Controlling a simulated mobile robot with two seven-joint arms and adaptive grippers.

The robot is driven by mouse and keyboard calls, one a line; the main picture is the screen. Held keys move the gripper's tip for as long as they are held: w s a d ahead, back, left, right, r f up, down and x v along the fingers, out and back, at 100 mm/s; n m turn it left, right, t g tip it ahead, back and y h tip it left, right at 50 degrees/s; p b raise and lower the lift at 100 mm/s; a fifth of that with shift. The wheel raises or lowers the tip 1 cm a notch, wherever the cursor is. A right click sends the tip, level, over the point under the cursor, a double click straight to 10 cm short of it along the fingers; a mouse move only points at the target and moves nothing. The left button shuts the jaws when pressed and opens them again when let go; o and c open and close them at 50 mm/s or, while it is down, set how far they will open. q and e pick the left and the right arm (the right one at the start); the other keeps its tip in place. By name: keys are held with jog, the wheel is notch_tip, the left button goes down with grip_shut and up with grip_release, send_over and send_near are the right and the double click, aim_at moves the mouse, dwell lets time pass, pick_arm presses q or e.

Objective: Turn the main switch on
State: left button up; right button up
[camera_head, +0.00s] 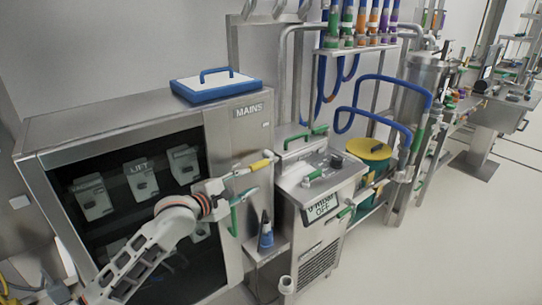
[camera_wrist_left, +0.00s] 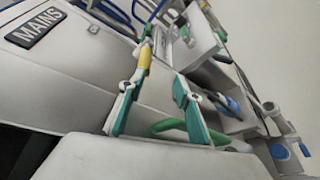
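A grey metal cabinet (camera_head: 232,145) bears a MAINS label (camera_head: 249,110), which also shows at upper left in the left wrist view (camera_wrist_left: 37,28). A yellow handle (camera_head: 261,163), which looks like the main switch, shows below the label; it also shows in the left wrist view (camera_wrist_left: 146,58). My left gripper (camera_head: 252,180) is at the cabinet's front right side, its teal fingers spread and nothing between them. In the left wrist view one fingertip of the gripper (camera_wrist_left: 159,84) overlaps the yellow handle's lower end; I cannot tell whether they touch. My right gripper is out of view.
A green handle (camera_head: 234,220) is just below my left gripper. A machine (camera_head: 317,185) with an OFF display (camera_head: 323,207) stands right of the cabinet. A blue-rimmed lid (camera_head: 215,86) lies on top of the cabinet. The floor at the right is open.

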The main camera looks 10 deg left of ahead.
aim_at(255, 167)
pick_arm(q)
jog(key=w+r, duration=0.1)
jog(key=w+r+n, duration=0.1)
jog(key=shift+r, duration=0.3)
jog(key=shift+w, duration=0.25)
jog(key=shift+x, duration=3.55)
jog(key=shift+d, duration=0.15)
grip_shut()
